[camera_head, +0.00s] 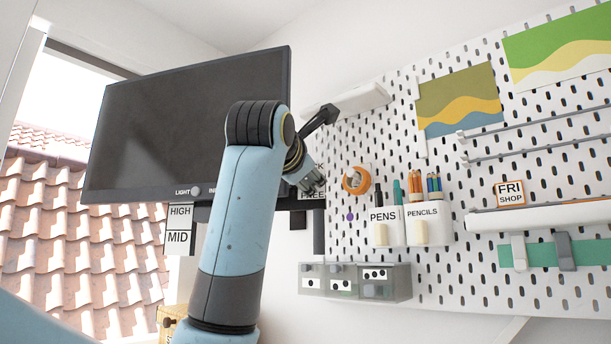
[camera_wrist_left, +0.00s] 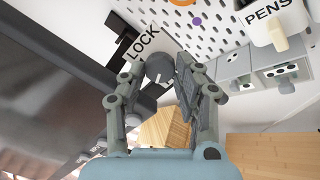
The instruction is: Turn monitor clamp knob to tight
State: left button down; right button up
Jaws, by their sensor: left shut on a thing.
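The monitor (camera_head: 190,125) is a wide dark screen, slightly tilted in the picture. The clamp knob (camera_wrist_left: 158,68) is round and dark grey with a pale mark on its lower side. It sits between the fingertips of my left gripper in the left wrist view, beside a white LOCK label (camera_wrist_left: 143,42). My left gripper (camera_head: 316,184) is shut on the knob. In the head view, my gripper and arm hide the knob, and a partly covered FREE label (camera_head: 313,196) shows just below the fingers. My right gripper is not in view.
The pegboard (camera_head: 470,270) stands close to the right. It holds an orange tape roll (camera_head: 356,180), a PENS cup (camera_head: 383,232), a PENCILS cup (camera_head: 426,228) and small drawers (camera_head: 340,281). HIGH and MID labels (camera_head: 179,228) hang below the screen. A wooden surface (camera_wrist_left: 270,160) lies below.

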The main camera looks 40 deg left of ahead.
pick_arm(q)
jog(key=shift+m+p, duration=0.35)
jog(key=shift+m, duration=0.05)
jog(key=m+p, duration=1.3)
jog(key=m, duration=0.3)
jog(key=shift+m, duration=0.4)
jog(key=m+p, duration=0.2)
jog(key=m, duration=0.1)
jog(key=shift+p, duration=0.3)
jog(key=shift+f+m+p, duration=0.15)
jog(key=shift+m+p, duration=0.7)
jog(key=shift+m, duration=0.35)
